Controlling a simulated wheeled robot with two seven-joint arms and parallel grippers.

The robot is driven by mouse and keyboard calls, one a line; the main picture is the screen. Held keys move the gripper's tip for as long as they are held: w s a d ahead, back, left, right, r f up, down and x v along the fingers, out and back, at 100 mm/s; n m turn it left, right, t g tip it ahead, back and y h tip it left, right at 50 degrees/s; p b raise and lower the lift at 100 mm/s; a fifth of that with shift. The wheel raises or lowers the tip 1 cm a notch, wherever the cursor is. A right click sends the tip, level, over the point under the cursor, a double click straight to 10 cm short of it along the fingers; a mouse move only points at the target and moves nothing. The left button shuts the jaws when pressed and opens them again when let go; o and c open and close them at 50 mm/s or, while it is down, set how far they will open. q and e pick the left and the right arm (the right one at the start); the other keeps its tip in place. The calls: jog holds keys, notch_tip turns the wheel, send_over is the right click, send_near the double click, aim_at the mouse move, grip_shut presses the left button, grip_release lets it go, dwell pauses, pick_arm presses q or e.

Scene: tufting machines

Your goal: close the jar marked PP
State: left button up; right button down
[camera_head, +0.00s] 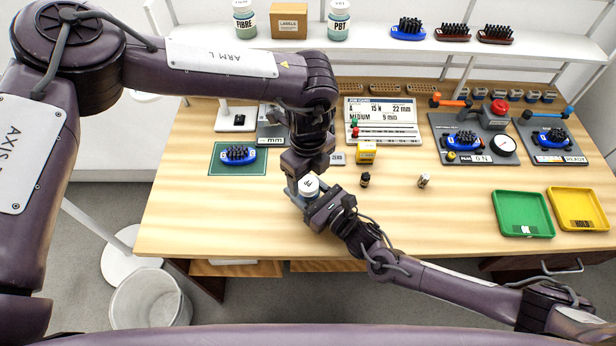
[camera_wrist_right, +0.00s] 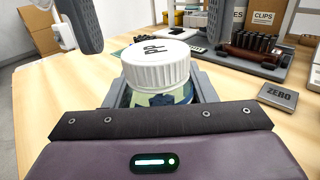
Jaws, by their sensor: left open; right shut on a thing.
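A strip of the jar's body (camera_wrist_right: 162,97) shows below the lid; I cannot tell how tight the lid is. My right gripper (camera_head: 311,200) is shut on the jar's body, from the front right. My left gripper (camera_head: 304,177) points down over the jar and is open, its fingers apart above and beyond the lid in the right wrist view.
A small dark bottle (camera_head: 365,180), a small metal-topped item (camera_head: 424,181) and a yellow box (camera_head: 366,153) stand right of the jar. A brush lies on a green mat (camera_head: 226,170) at left. Green (camera_head: 523,231) and yellow (camera_head: 578,224) trays are at right. The front middle is clear.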

pick_arm(q)
notch_tip(320, 180, up, 10)
jog(key=shift+r, duration=0.2)
pick_arm(e)
jog(key=c, duration=0.5)
grip_release()
jog(key=b+v, duration=0.1)
jog(key=v, duration=0.5)
jog(key=shift+s+d, duration=0.25)
jog(key=shift+d, duration=0.05)
pick_arm(q)
jog(key=shift+f, duration=0.55)
pick_arm(e)
jog(key=shift+s+d, duration=0.35)
jog(key=shift+s, duration=0.05)
